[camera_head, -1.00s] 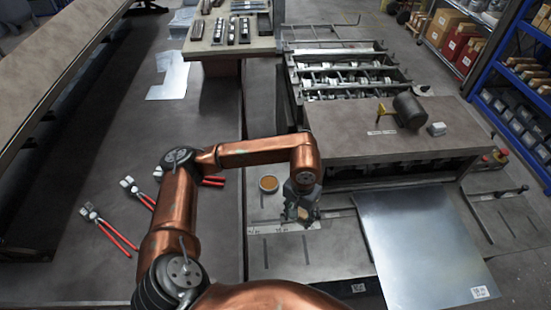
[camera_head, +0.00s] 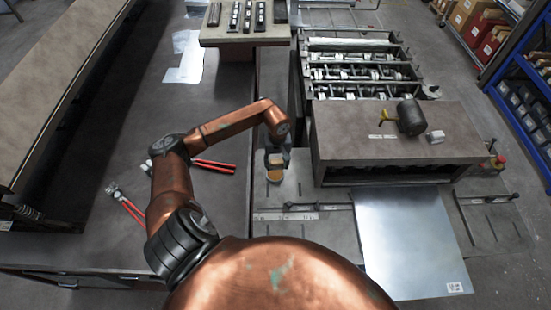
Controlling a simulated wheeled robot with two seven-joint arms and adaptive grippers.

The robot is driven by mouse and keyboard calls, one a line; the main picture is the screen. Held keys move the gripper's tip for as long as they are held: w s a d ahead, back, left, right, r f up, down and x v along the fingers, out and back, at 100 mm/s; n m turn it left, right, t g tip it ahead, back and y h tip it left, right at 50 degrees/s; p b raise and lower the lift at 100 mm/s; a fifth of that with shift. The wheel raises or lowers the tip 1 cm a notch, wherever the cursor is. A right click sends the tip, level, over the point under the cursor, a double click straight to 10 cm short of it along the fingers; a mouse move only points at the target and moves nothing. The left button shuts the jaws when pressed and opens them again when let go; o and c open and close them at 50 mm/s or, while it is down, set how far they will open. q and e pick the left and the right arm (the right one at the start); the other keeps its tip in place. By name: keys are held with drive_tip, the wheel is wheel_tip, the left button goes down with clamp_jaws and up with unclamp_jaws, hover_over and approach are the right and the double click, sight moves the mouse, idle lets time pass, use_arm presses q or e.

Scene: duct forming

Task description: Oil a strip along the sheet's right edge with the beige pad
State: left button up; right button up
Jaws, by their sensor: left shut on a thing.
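My left gripper (camera_head: 275,158) is shut on the beige pad (camera_head: 276,161), which shows as a small pale block under the fingers. The pad is at the round dish of amber oil (camera_head: 274,177), over or just behind it; I cannot tell whether it touches the oil. The flat grey metal sheet (camera_head: 408,240) lies to the right of the gripper, with a small white label near its front right corner. Its right edge is bare of any tool. My right gripper is not in view.
The roll-forming machine (camera_head: 355,70) stands behind the sheet. A black-headed mallet (camera_head: 410,115) and a small white block (camera_head: 435,136) rest on its brown cover (camera_head: 350,145). Red-handled snips (camera_head: 215,166) lie on the left bench. A slotted plate (camera_head: 490,225) lies right of the sheet.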

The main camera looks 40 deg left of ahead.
sight(276, 166)
use_arm(q)
drive_tip(key=shift+s+a, duration=0.15)
drive_tip(key=shift+a, duration=0.25)
drive_tip(key=shift+f, duration=0.6)
wheel_tip(276, 166, down, 3)
drive_tip(key=shift+r+b, duration=0.2)
drive_tip(key=shift+b, duration=0.25)
drive_tip(key=shift+f, duration=0.95)
drive_tip(key=shift+f+b, duration=0.25)
drive_tip(key=shift+b, duration=0.05)
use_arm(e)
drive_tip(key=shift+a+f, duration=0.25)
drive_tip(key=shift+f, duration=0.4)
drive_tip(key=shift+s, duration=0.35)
